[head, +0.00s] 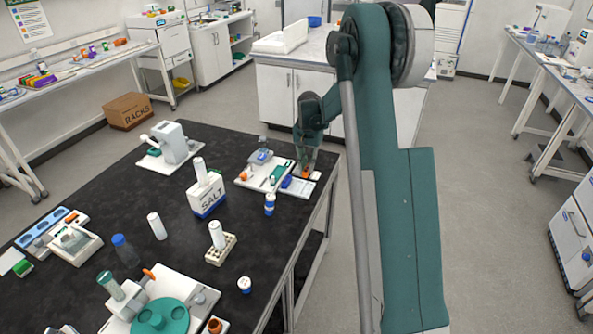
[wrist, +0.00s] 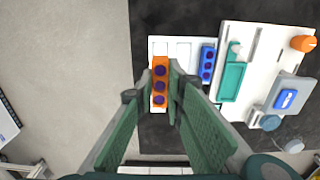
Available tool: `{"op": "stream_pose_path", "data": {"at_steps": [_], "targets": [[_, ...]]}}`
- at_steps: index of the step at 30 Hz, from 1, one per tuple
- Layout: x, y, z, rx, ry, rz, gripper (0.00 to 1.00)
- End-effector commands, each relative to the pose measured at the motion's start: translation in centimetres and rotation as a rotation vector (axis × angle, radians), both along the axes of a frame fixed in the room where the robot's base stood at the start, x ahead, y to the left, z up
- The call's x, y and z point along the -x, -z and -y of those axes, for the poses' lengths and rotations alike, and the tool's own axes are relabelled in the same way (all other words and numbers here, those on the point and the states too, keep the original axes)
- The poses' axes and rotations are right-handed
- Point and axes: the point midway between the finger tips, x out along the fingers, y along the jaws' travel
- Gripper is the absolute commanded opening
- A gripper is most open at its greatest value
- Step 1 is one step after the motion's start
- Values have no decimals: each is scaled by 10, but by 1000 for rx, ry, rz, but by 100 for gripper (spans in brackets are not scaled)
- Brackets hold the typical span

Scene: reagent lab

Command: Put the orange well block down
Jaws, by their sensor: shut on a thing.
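The orange well block (wrist: 160,82), with a row of dark purple wells, is between the two fingers of my gripper (wrist: 161,88) in the wrist view. My gripper is shut on it. In the head view my gripper (head: 305,165) points down at the right edge of the black bench, and a bit of the orange block (head: 304,175) shows under it. The block is over the left part of a white slotted rack (wrist: 180,45). A blue well block (wrist: 207,62) sits in that rack, to the right. I cannot tell whether the orange block touches the rack.
Right of the rack is a white board (wrist: 262,40) with a teal tray (wrist: 232,80), an orange knob (wrist: 303,43) and a grey-blue device. A blue-banded vial (head: 270,204) and the SALT box (head: 207,195) stand nearby. The bench edge is close on the right.

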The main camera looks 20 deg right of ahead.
Motion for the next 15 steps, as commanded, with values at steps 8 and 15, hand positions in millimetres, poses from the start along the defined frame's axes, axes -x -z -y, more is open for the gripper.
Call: {"op": "stream_pose_path", "data": {"at_steps": [8, 15], "targets": [[0, 0, 0, 0, 0, 0, 2], [0, -6, 0, 0, 0, 0, 2]]}}
